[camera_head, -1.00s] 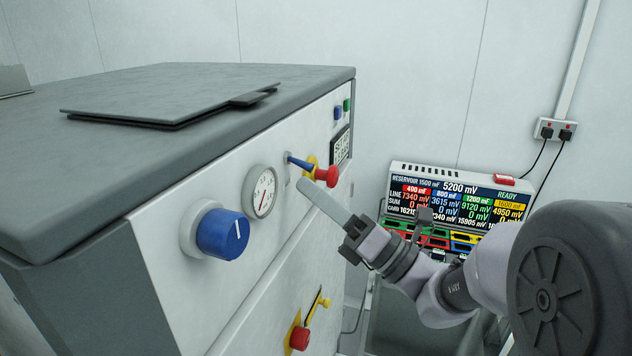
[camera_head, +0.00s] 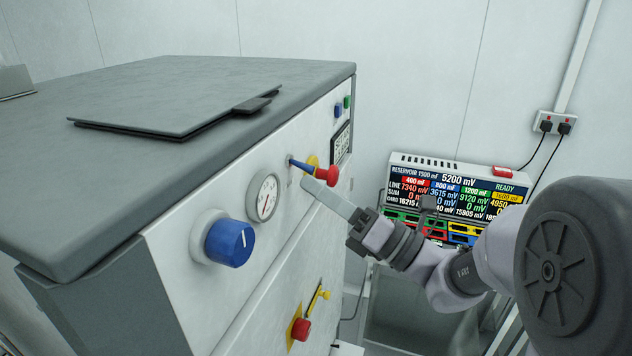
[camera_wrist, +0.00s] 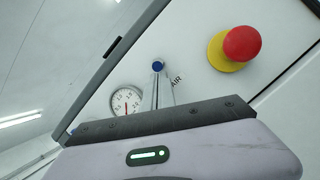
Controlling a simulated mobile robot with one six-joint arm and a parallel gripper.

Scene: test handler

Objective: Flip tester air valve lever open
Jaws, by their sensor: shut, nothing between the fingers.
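The air valve lever (camera_head: 303,166) is a short blue handle on the tester's white front panel, between the gauge and the red button. In the head view it points right and slightly down from its mount. I cannot tell whether the fingers touch the lever.
A red button on a yellow base (camera_head: 327,176) sits close beyond the lever. A round gauge (camera_head: 264,196) and a blue knob (camera_head: 230,243) are on the near side. A red-and-yellow switch (camera_head: 302,329) is lower down. A meter display (camera_head: 455,200) stands behind my arm.

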